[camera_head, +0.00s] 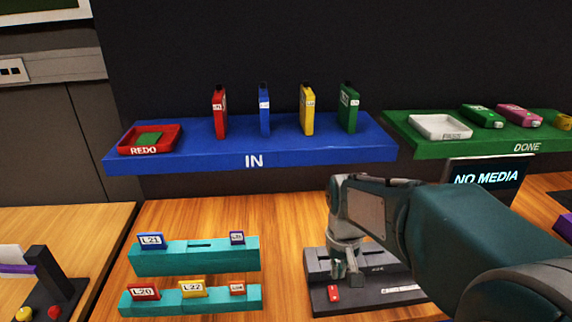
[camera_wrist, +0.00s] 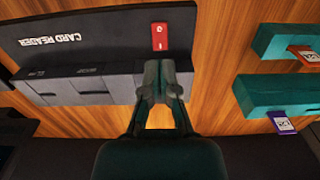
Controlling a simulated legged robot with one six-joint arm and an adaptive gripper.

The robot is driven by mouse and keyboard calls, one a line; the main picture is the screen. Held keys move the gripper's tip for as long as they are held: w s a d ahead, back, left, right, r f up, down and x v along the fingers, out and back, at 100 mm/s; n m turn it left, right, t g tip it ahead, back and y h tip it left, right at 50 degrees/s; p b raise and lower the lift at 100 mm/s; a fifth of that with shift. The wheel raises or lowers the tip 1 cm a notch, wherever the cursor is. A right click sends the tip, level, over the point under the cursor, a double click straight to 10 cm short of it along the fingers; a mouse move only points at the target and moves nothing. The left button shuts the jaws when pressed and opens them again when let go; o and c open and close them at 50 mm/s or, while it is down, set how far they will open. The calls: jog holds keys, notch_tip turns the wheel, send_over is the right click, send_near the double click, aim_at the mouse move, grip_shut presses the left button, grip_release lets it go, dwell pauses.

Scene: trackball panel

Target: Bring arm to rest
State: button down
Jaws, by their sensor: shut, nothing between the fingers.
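My arm reaches in from the lower right in the head view, and my gripper (camera_head: 347,275) points down over the card reader (camera_head: 318,299). In the wrist view my gripper (camera_wrist: 161,88) is shut and empty, its fingertips close together. The card reader (camera_wrist: 80,35) lies below it with its label upside down. A red switch (camera_wrist: 160,38) sits at the reader's edge just beyond the fingertips; it also shows in the head view (camera_head: 333,293). I cannot tell whether the fingers touch the reader. My arm hides part of the reader in the head view.
A blue IN shelf (camera_head: 215,157) holds a red REDO tray (camera_head: 151,138) and several upright cartridges. A green DONE shelf (camera_head: 455,150) and a NO MEDIA screen (camera_head: 487,178) stand at right. Teal card racks (camera_head: 193,258) stand left of the reader, with bare wood between.

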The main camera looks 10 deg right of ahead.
jog(key=s+r+t, duration=0.2)
jog(key=s+r, duration=0.1)
jog(key=s, duration=0.4)
jog(key=s+r+t, duration=0.3)
jog(key=s+r, duration=0.1)
jog(key=s, duration=0.3)
jog(key=shift+r+t, duration=0.15)
jog(key=shift+t, duration=0.15)
